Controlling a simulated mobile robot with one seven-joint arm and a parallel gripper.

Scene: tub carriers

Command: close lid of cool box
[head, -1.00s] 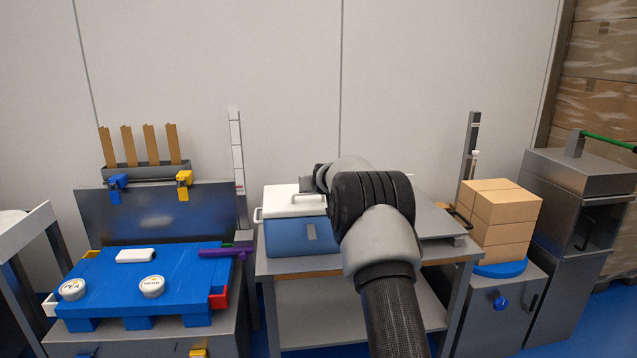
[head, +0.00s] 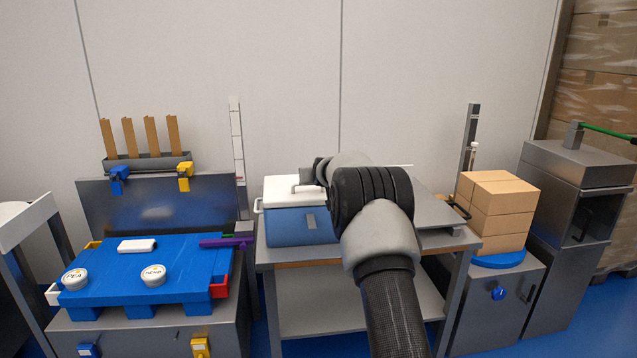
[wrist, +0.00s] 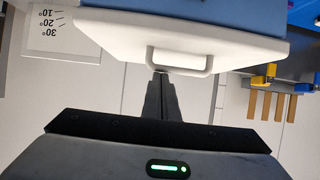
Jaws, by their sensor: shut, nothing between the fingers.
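The cool box is a blue box (head: 285,230) with a white lid (head: 280,194), standing on the grey table left of my arm. The lid lies over the top of the box in the head view, and I see no clear gap at the front. Its right part is hidden by my arm. In the wrist view the white lid (wrist: 120,40) and its looped handle (wrist: 208,62) are close, with the blue body (wrist: 200,8) beyond. My gripper (wrist: 160,76) is shut and empty, its fingertips at the handle; contact cannot be told.
The grey table (head: 320,292) has a lower shelf. A blue platform (head: 195,262) with two round tubs and a white block stands to the left. Cardboard boxes (head: 497,210) on a blue disc stand to the right. A post (head: 236,150) rises behind the box's left side.

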